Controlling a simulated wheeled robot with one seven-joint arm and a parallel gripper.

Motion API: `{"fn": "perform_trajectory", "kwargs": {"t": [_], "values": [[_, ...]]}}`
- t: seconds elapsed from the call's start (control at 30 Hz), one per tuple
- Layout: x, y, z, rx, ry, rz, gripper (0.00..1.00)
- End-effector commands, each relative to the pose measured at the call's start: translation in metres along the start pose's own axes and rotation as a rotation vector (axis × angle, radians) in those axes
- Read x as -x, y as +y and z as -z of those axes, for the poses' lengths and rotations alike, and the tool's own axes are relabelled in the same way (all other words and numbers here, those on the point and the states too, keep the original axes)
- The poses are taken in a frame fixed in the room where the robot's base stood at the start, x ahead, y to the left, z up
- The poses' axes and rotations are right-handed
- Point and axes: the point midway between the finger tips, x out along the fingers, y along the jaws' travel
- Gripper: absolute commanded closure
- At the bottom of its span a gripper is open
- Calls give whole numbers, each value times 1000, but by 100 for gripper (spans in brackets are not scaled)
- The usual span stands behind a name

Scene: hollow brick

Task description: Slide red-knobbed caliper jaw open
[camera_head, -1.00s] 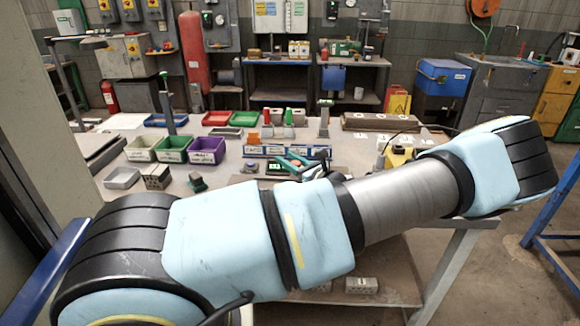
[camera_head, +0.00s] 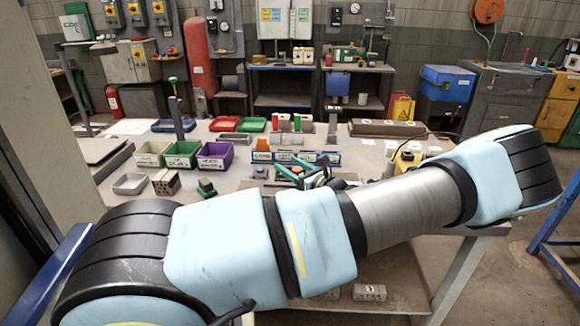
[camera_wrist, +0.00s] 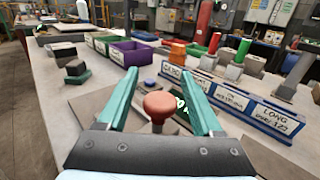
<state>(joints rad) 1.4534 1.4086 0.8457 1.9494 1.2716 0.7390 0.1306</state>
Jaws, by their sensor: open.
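The caliper's red knob (camera_wrist: 160,104) is a rounded red-brown cap in the wrist view. It stands between the two teal fingers of my gripper (camera_wrist: 163,98), which are spread apart with a visible gap on each side of it. Green digits of a dark display (camera_wrist: 182,110) show just behind the knob, partly covered by the right finger. The caliper's jaws and beam are mostly hidden.
A blue labelled rack (camera_wrist: 235,103) stands close beyond the right finger, with colored blocks behind it. Purple (camera_wrist: 132,54) and green bins stand at the back left. Small dark blocks (camera_wrist: 76,70) lie left of the fingers. Bare tabletop lies at the left.

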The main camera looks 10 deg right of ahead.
Motion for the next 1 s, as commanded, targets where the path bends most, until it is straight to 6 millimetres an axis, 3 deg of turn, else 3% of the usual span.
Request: {"fn": "perform_trajectory", "kwargs": {"t": [0.17, 0.6, 0.8, 1.0], "values": [[12, -1, 2, 3, 2, 1, 33], [92, 0, 3, 1, 2, 3, 33], [107, 0, 1, 0, 0, 0, 33], [108, 0, 0, -1, 0, -1, 33]]}}
